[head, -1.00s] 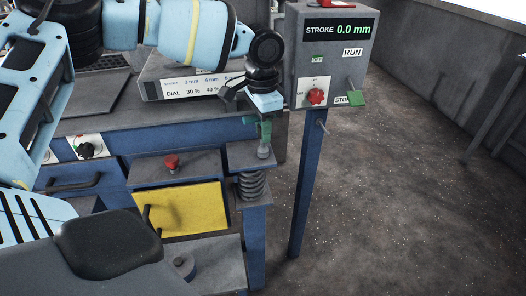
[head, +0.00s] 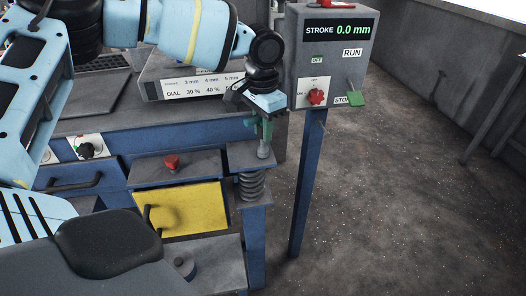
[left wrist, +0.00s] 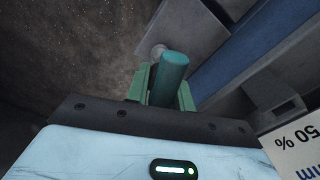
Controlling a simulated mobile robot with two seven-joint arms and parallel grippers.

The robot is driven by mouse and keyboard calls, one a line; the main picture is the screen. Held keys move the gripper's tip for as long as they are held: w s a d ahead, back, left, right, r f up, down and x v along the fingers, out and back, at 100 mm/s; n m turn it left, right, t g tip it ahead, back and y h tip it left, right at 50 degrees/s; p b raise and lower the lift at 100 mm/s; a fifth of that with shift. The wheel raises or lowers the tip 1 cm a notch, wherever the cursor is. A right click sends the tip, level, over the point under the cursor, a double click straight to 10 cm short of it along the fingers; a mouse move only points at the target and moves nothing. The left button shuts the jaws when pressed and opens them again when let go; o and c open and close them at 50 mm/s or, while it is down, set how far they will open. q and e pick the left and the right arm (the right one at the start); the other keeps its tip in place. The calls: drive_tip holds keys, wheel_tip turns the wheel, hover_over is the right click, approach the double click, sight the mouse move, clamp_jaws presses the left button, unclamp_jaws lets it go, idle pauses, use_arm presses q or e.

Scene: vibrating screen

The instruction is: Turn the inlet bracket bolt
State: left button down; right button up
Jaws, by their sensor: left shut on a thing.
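My left gripper (head: 264,127) is at the corner bracket above the coil spring, pointing down. In the left wrist view, its green fingers (left wrist: 160,90) are shut on a teal cylinder (left wrist: 171,75) that stands between them. A grey rounded bolt-like piece (head: 264,150) sits just below the fingertips on the bracket plate (head: 240,158); its rounded end also shows beyond the cylinder in the left wrist view (left wrist: 158,51). Whether the cylinder and this piece are joined is hidden. My right gripper is not in view.
The control box (head: 333,55), reading STROKE 0.0 mm, stands close to the right of my left gripper on a blue post (head: 307,185). The coil spring (head: 251,185) is below the bracket. A yellow drawer front (head: 182,208) is lower left. Open floor lies right.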

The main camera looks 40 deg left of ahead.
use_arm(q)
drive_tip(key=shift+r, duration=0.2)
